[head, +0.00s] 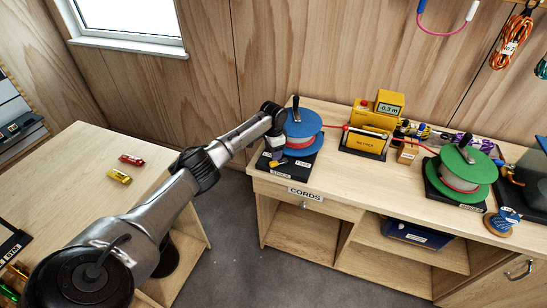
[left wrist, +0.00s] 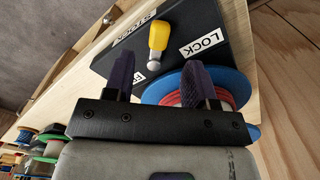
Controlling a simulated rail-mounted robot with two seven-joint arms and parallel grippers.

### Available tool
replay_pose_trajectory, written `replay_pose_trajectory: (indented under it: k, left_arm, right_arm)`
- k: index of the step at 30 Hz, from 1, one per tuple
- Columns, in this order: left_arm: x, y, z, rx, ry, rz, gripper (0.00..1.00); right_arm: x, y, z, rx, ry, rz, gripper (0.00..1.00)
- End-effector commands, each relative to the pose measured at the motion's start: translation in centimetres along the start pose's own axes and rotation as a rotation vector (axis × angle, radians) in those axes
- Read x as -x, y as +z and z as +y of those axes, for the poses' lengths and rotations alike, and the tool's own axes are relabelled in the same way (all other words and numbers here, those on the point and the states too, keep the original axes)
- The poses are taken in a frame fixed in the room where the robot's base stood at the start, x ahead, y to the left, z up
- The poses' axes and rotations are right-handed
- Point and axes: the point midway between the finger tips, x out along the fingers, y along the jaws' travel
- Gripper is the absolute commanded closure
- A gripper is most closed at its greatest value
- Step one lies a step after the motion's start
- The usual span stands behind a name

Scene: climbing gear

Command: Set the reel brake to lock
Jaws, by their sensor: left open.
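A blue reel (head: 302,146) with reddish cord stands on a black base (head: 296,172) at the left end of the cord bench. In the left wrist view, the brake lever (left wrist: 158,38) has a yellow grip and a silver pivot. A white LOCK label (left wrist: 203,43) lies to its right, and another label, partly hidden by a finger, lies to its left. The grip points at neither label squarely. My left gripper (left wrist: 160,82) is open, its two dark fingers apart just short of the lever, with nothing between them. My right gripper is in neither view.
A green reel (head: 463,168) stands further right on the cord bench (head: 345,180). Between the reels are a yellow meter (head: 389,101) and a small box (head: 408,153). Red and yellow pieces lie on the left table (head: 90,150). A floor gap separates the tables.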

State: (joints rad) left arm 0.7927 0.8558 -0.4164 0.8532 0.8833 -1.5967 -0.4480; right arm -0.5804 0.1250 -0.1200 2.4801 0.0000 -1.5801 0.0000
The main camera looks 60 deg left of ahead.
Motion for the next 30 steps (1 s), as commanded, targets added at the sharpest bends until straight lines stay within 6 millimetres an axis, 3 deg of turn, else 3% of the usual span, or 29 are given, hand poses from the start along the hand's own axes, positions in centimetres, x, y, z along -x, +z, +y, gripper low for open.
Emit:
replay_pose_trajectory:
  k: [3,12,18,30]
  left_arm:
    - [2.6,0.0,0.0,0.0,-0.001,0.001,0.49]
    - [6.8,-0.1,0.0,0.0,0.0,0.001,0.49]
    - [7.9,0.0,0.0,0.0,0.0,0.0,0.49]
    - [8.0,0.0,0.0,0.0,0.001,0.0,0.49]
  right_arm:
    - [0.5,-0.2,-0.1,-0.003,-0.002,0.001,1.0]
    - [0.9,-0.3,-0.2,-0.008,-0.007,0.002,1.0]
    - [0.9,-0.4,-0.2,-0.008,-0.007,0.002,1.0]
    - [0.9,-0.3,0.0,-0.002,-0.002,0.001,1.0]
